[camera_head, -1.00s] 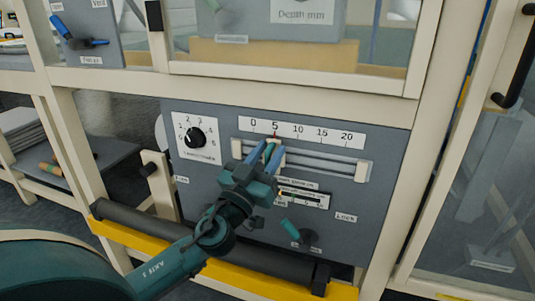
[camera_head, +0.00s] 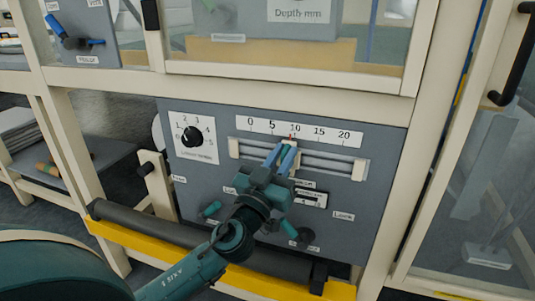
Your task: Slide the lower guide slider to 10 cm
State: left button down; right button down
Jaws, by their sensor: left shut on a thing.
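The guide slider (camera_head: 292,146) is a pale block on the horizontal rails (camera_head: 330,162) of the grey panel. The number scale (camera_head: 300,130) above runs from 0 to 20. The slider's red pointer stands just left of the 10 mark. My left gripper (camera_head: 283,156) is shut on the slider, its blue-grey fingers coming from below. The fingers and wrist hide part of the slider and the panel under it. My right gripper is not in view.
A black knob (camera_head: 192,136) with a numbered dial is at the panel's upper left. Teal levers (camera_head: 210,209) and (camera_head: 289,228) lie low beside my wrist. A dark roller (camera_head: 160,225) and yellow bar (camera_head: 150,247) run below. A pale block (camera_head: 359,168) ends the rails at right.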

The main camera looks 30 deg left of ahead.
pick_arm(q)
jog(key=shift+w+d, duration=0.1)
jog(key=shift+d, duration=0.65)
jog(key=c, duration=1.5)
grip_release()
jog(key=shift+o, duration=0.2)
jog(key=shift+a, duration=0.1)
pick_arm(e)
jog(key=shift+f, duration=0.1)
pick_arm(q)
jog(key=b+v, duration=0.5)
jog(key=v, duration=0.8)
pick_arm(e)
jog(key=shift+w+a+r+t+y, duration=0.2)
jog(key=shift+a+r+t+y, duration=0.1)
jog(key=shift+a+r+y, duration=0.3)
